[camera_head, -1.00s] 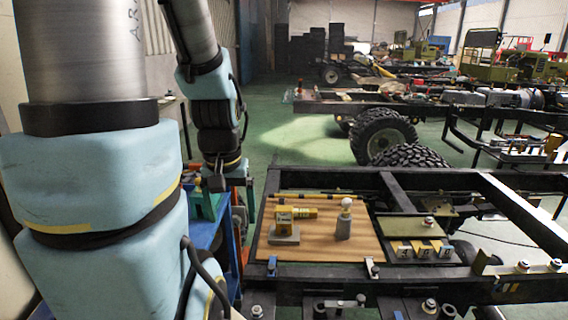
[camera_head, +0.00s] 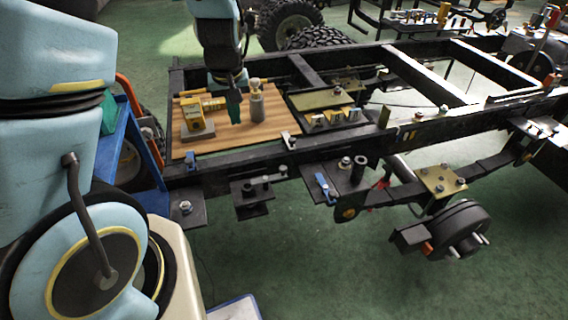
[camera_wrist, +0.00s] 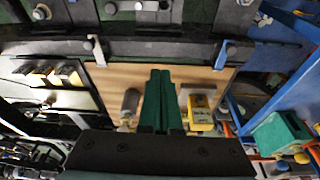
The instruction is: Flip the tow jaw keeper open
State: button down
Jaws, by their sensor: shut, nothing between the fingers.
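A yellow block with a dark label (camera_head: 193,121) stands on a grey base on the wooden board, with a yellow bar (camera_head: 212,103) reaching right from its top. It also shows in the wrist view (camera_wrist: 201,112). To its right stands a grey post with a pale ball on top (camera_head: 257,105), also in the wrist view (camera_wrist: 130,103). I cannot tell which part is the tow jaw keeper. My gripper (camera_head: 235,122), with green fingers, points down between block and post. In the wrist view its fingers (camera_wrist: 160,73) are together and empty. Contact with the bar is unclear.
The wooden board (camera_head: 270,130) lies on the black chassis frame (camera_head: 225,157). A clamp (camera_head: 289,141) sits at its front right. Several yellow-marked blocks (camera_head: 336,117) stand right of it. A blue cart (camera_head: 140,140) is at the left. Open green floor lies in front.

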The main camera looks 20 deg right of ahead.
jog(key=s+d+f+m+t+b, duration=0.1)
jog(key=s+d+f+b, duration=0.1)
jog(key=d+f, duration=0.4)
jog(key=d, duration=0.5)
jog(key=shift+d+f, duration=0.2)
jog(key=shift+d, duration=0.1)
jog(key=shift+s, duration=0.1)
jog(key=p+x, duration=0.1)
jog(key=x, duration=0.8)
jog(key=shift+f, duration=0.15)
jog(key=shift+f+p, duration=0.3)
jog(key=shift+p, duration=0.15)
jog(key=shift+s+a+f+p, duration=0.1)
jog(key=shift+s+a+p, duration=0.1)
jog(key=shift+s, duration=0.4)
jog(key=shift+s+a+p, duration=0.1)
jog(key=shift+s+p, duration=0.1)
jog(key=shift+s, duration=0.4)
jog(key=shift+s+a+f, duration=0.15)
jog(key=shift+s+f, duration=0.1)
jog(key=shift+s, duration=0.2)
